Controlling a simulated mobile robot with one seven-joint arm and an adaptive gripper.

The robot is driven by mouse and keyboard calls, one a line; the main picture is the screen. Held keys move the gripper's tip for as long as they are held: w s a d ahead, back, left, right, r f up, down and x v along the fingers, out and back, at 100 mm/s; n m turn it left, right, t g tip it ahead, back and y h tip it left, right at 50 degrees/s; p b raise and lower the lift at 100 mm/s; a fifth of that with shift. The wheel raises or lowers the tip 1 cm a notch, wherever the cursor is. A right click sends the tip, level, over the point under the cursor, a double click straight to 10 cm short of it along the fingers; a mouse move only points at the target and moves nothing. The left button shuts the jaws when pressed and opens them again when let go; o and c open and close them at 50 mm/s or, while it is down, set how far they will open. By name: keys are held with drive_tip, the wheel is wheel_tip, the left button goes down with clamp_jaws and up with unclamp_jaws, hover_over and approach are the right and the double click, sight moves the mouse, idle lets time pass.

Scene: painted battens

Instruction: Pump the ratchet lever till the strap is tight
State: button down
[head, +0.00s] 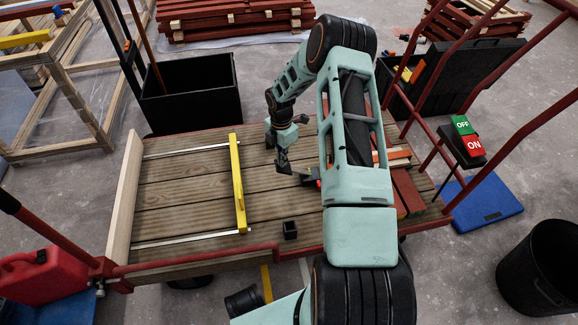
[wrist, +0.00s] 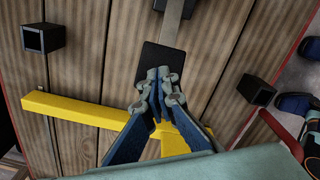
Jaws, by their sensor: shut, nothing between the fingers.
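My gripper (head: 284,168) is shut and empty, low over the plank deck (head: 180,195) of a red-framed cart. In the wrist view its fingertips (wrist: 158,76) meet in front of a dark flat plate (wrist: 163,60). A yellow bar (head: 238,185) lies across two pale rails left of my gripper; a yellow bar (wrist: 75,108) also shows behind the fingers in the wrist view. My arm hides part of the deck.
A small black square socket (head: 290,230) stands on the deck's near side. Red battens (head: 405,190) lie at the deck's right. A black bin (head: 190,95) stands behind the deck. An OFF/ON switch box (head: 465,140) is at the right. Red cart rails bound the deck.

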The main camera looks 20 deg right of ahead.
drive_tip(key=shift+r+p, duration=1.85)
drive_tip(key=shift+r, duration=1.2)
